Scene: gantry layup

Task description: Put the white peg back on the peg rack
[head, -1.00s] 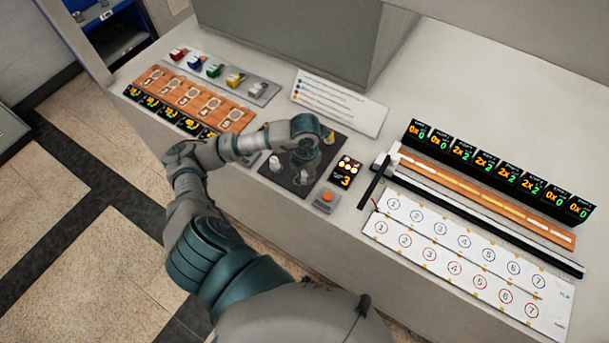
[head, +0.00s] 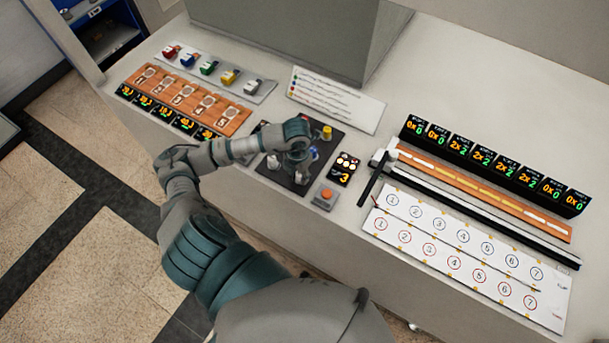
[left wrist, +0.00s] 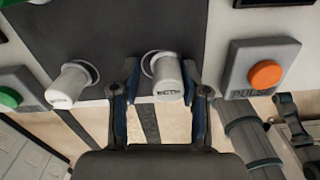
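In the left wrist view a white peg (left wrist: 169,80) with dark lettering stands at the edge of a dark plate, between my left gripper's fingers (left wrist: 160,100). The fingers are apart, with a visible gap on the peg's left. A second white peg (left wrist: 70,84) stands to the left, outside the fingers. In the head view my left gripper (head: 298,162) points down over the dark plate (head: 283,181), partly hiding it. One white peg (head: 273,162) and a yellow peg (head: 327,132) show on the plate. I cannot tell which part is the peg rack. My right gripper is not in view.
An orange push button (head: 327,194) sits close beside the plate. A grey strip (head: 215,78) with several coloured pieces lies at the upper left, above an orange numbered board (head: 185,97). Black displays (head: 497,168) and white numbered strips (head: 465,260) fill the right.

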